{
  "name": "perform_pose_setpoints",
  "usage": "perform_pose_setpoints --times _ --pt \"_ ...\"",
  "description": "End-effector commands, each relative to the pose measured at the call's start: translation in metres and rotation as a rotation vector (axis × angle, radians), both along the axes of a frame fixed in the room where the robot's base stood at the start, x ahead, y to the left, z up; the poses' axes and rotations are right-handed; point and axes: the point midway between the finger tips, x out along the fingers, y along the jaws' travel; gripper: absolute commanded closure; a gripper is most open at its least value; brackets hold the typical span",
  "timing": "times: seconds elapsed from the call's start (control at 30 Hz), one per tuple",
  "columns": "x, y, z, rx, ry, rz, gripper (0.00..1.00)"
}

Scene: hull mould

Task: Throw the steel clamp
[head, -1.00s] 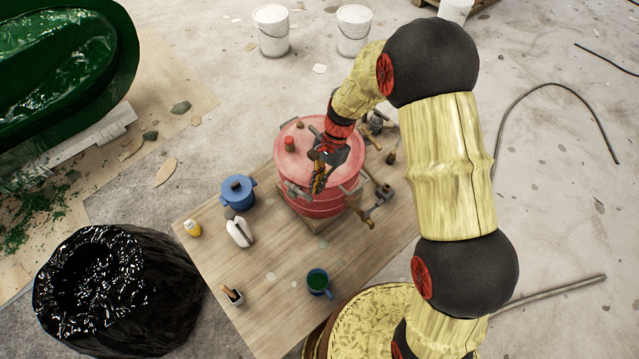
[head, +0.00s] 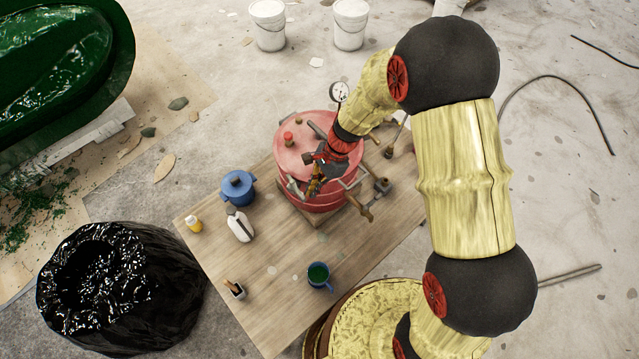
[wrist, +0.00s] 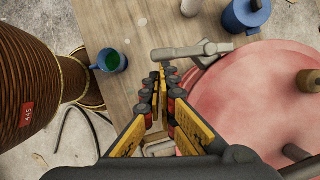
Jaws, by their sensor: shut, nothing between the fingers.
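A red round pot (head: 290,160) with a lid stands on the wooden table; its lid also fills the right of the wrist view (wrist: 265,95). A grey steel clamp (wrist: 190,51) with a T-shaped handle lies across the pot's rim in the wrist view. It shows at the front-left rim in the head view (head: 294,188). My gripper (head: 315,186) is over the front of the pot. In the wrist view my gripper (wrist: 160,78) is shut and empty, its fingertips just below the clamp's handle. I cannot tell whether they touch it.
Other clamp parts (head: 382,187) stick out at the pot's right. A blue lidded pot (head: 237,190), a white bottle (head: 241,227), a yellow bottle (head: 194,225) and a blue mug (head: 319,276) stand on the table (head: 275,305). A black-bagged bin (head: 165,295) stands at left.

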Motion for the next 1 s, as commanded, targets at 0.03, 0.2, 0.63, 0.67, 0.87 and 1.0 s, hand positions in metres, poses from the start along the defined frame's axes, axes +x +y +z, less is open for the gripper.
perform_pose_setpoints --times 0.03,0.2,0.63,0.67,0.87,1.0 --pt "-0.004 0.003 0.001 0.000 0.000 -0.041 1.00" --pt "-0.013 0.012 0.001 0.000 0.000 -0.200 1.00" --pt "-0.030 0.040 0.000 0.000 -0.001 -0.599 1.00" --pt "-0.030 0.042 0.000 0.000 -0.001 -0.625 1.00" --pt "-0.033 0.053 0.000 0.000 -0.001 -0.771 1.00" --pt "-0.033 0.058 0.000 0.000 0.000 -0.818 1.00"
